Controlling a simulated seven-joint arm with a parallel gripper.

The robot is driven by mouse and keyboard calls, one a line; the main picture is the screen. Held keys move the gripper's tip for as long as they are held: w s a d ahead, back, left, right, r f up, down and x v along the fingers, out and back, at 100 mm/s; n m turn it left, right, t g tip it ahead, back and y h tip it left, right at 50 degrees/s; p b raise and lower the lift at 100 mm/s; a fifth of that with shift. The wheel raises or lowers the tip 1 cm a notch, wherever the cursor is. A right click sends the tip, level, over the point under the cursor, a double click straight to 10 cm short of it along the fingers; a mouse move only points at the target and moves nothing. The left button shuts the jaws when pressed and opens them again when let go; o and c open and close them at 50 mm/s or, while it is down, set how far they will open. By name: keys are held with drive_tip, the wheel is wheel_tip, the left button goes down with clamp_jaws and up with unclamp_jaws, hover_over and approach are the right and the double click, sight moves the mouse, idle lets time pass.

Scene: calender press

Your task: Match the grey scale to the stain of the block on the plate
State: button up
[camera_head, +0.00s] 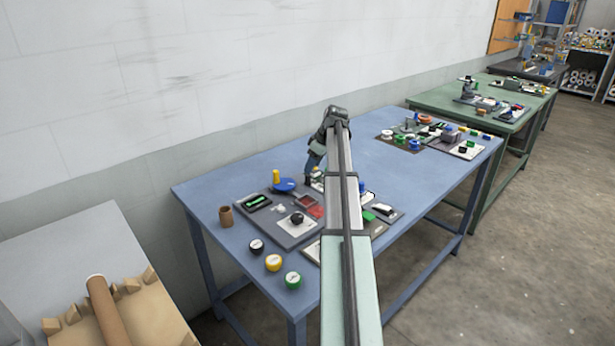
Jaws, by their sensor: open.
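My gripper (310,181) is small in the view. It points down over the back middle of the blue table, close to a small white and yellow item (316,187); I cannot tell whether they touch. It is open. A grey panel (282,233) in front of it carries a dark display with green marks (258,202), a black knob (297,219) on a pale plate and a dark red patch (316,211). I cannot make out which item is the grey scale or the stained block. My arm hides part of the middle.
Black (256,246), yellow (273,262) and green (292,280) round pieces line the front. Right of my arm lies a green piece (369,216). More devices (463,150) crowd the far end.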

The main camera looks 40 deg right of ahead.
sight(307, 175)
drive_tip(key=x, duration=0.6)
drive_tip(key=shift+w+f, duration=0.15)
clamp_jaws()
idle(0.4)
